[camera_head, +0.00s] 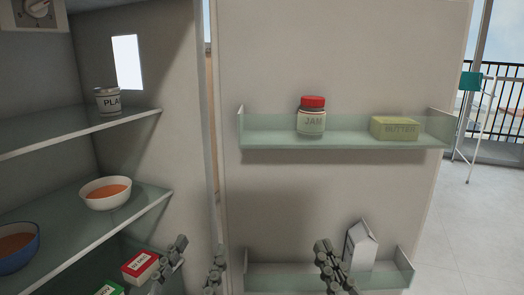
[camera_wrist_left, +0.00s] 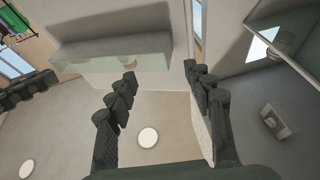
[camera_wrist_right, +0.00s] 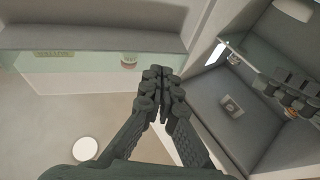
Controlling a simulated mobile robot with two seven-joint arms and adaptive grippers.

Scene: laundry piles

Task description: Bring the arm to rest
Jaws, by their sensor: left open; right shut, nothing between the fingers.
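My left gripper (camera_head: 199,250) is at the bottom of the head view, in front of the open fridge. Its fingers are apart with nothing between them, as the left wrist view (camera_wrist_left: 160,82) also shows. My right gripper (camera_head: 325,250) is at the bottom, in front of the lower door shelf and just left of a white carton (camera_head: 361,248). Its fingers are together and empty in the right wrist view (camera_wrist_right: 157,75). Whether it touches the carton or shelf I cannot tell. Both forearms are mostly out of the head view.
The fridge door stands open, with a jam jar (camera_head: 311,118) and butter (camera_head: 394,128) on its upper shelf (camera_head: 330,141). Inside are a can (camera_head: 108,102), two soup bowls (camera_head: 106,194) and a red box (camera_head: 141,266). Open floor (camera_head: 450,225) and a drying rack (camera_head: 473,120) lie right.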

